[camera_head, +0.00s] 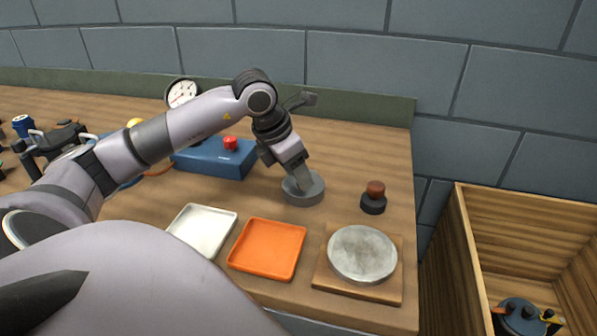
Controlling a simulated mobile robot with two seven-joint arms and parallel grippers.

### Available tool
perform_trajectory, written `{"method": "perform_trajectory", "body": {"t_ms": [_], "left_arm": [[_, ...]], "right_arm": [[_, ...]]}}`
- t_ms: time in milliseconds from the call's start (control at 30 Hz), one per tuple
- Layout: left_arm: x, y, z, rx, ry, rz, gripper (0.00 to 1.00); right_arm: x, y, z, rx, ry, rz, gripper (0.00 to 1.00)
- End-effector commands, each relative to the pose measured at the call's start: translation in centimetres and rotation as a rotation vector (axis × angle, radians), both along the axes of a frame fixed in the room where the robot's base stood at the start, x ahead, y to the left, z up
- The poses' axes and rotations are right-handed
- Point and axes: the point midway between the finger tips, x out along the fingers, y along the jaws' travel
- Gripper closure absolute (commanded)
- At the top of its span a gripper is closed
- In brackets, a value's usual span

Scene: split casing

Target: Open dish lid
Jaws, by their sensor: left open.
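A low round grey dish (314,193) stands on the wooden bench right of the blue box. Its top is partly hidden by my gripper, so I cannot tell its lid apart from its body. My left gripper (299,180) points down over the middle of the dish, with its fingertips at or just above the top. It is open. I cannot tell whether it touches the dish. My right gripper is not in view.
A white tray (203,228), an orange tray (267,249) and a grey disc (362,254) on a wooden board (325,281) line the front. A black-and-brown knobbed piece (374,198) stands right of the dish. Behind are a blue box (213,160) and gauge (182,93). A wooden crate (462,262) stands right.

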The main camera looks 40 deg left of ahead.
Motion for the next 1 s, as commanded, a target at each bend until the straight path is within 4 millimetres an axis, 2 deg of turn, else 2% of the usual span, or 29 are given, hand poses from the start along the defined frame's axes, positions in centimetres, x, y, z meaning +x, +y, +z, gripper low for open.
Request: {"method": "perform_trajectory", "body": {"t_ms": [133,367,500,533,767,1000], "left_arm": [[0.3,-0.1,-0.7,0.001,0.001,-0.001,0.52],[0.3,-0.1,-0.8,0.002,0.001,-0.001,0.52],[0.3,-0.1,-0.8,0.002,0.001,-0.001,0.98],[0.3,-0.1,-0.8,0.001,0.0,-0.001,1.0],[0.3,-0.1,-0.6,-0.002,0.005,0.0,1.0],[0.7,0.1,0.4,-0.039,0.067,0.002,1.0]], "right_arm": [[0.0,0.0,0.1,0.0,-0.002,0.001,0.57],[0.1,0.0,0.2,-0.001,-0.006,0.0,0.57],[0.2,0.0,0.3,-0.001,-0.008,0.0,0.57],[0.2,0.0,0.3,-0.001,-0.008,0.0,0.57],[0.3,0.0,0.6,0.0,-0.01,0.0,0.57],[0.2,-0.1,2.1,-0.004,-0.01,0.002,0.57]]}}
